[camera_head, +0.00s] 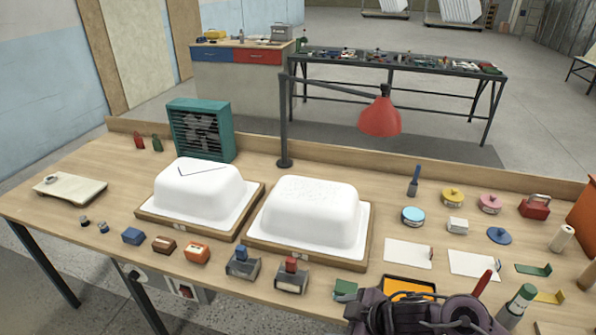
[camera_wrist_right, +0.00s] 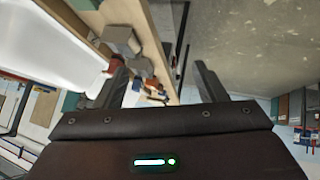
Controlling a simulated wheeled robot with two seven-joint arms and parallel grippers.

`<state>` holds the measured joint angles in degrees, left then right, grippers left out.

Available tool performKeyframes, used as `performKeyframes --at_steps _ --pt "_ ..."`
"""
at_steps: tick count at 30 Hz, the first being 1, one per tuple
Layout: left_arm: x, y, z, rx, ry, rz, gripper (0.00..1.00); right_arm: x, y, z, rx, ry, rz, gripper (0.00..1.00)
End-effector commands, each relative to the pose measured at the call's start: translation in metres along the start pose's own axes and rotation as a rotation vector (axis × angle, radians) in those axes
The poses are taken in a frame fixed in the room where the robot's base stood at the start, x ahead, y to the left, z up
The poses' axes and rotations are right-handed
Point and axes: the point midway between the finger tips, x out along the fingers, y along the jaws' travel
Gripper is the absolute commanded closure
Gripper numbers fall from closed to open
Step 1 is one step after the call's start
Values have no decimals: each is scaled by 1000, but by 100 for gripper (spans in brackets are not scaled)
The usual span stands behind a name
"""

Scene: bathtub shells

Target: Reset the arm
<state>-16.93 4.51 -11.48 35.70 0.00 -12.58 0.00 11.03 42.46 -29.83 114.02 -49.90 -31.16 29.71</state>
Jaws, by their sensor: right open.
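My right arm reaches in at the bottom right of the head view as a dark, bulky shape over the table's front edge. In the right wrist view my right gripper (camera_wrist_right: 162,82) is open, its two dark fingers wide apart with nothing between them. A white bathtub shell (camera_head: 197,186) lies upside down on a wooden-framed base at the left, with a dark angled line on top. A second white shell (camera_head: 311,213) lies upside down beside it, with faint specks on top. My left gripper is not in view.
A red lamp (camera_head: 380,117) on a post and a teal fan (camera_head: 201,131) stand behind the shells. Small blocks and two stamp-like tools line the front edge. Tins, white cards (camera_head: 408,254) and tools crowd the right side near my arm.

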Motion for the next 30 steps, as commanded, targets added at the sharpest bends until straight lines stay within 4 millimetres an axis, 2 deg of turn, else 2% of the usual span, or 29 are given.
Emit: performKeyframes --at_steps 1,4,7,14,21,26,27,30 --pt "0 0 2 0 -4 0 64 1 -5 -11 26 15 37 35" --pt "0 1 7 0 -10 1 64 -4 -6 -26 103 18 139 35" --pt "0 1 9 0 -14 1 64 -20 -5 -27 243 -26 248 35" --pt "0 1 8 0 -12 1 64 -64 -17 16 566 -215 353 35" --pt "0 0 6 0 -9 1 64 -102 -51 62 830 -398 335 35" --pt "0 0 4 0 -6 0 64 -126 -79 86 981 -503 295 35" --pt "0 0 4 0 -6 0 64 -126 -84 92 1003 -523 284 35" --pt "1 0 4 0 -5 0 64 -101 -83 105 991 -526 282 35"
